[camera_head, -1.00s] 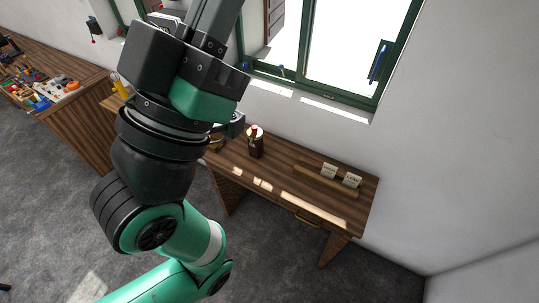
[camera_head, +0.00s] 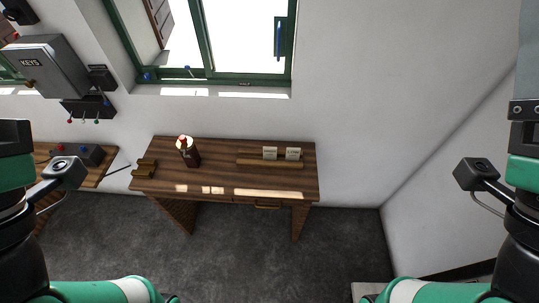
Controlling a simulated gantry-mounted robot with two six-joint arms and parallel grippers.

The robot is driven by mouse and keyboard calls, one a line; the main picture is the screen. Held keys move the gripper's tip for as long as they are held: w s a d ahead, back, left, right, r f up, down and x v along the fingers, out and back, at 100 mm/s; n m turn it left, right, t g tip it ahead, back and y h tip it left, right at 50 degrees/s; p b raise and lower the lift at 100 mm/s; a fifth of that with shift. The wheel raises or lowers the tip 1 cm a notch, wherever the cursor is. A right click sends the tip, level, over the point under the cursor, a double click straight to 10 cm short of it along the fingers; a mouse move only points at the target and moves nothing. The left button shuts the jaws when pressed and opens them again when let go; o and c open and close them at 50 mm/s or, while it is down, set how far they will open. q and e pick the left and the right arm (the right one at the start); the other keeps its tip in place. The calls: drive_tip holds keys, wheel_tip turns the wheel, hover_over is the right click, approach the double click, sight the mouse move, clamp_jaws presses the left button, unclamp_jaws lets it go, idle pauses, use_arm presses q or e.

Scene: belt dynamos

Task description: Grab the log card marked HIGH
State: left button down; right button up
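Two small white cards, a left one (camera_head: 270,153) and a right one (camera_head: 293,153), stand side by side at a wooden strip (camera_head: 262,163) on the desk. Each has dark print too small to read, so I cannot tell which is marked HIGH. My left arm enters at the left edge, and its gripper fingers are outside the picture.
The wooden desk (camera_head: 225,180) stands under the green-framed window (camera_head: 207,40). A dark canister (camera_head: 189,153) with a light top stands left of the cards. A grey KEYS box (camera_head: 46,77) hangs on the left wall. The desk front is clear.

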use_arm(q)
drive_tip(key=c, duration=1.6)
unclamp_jaws()
unclamp_jaws()
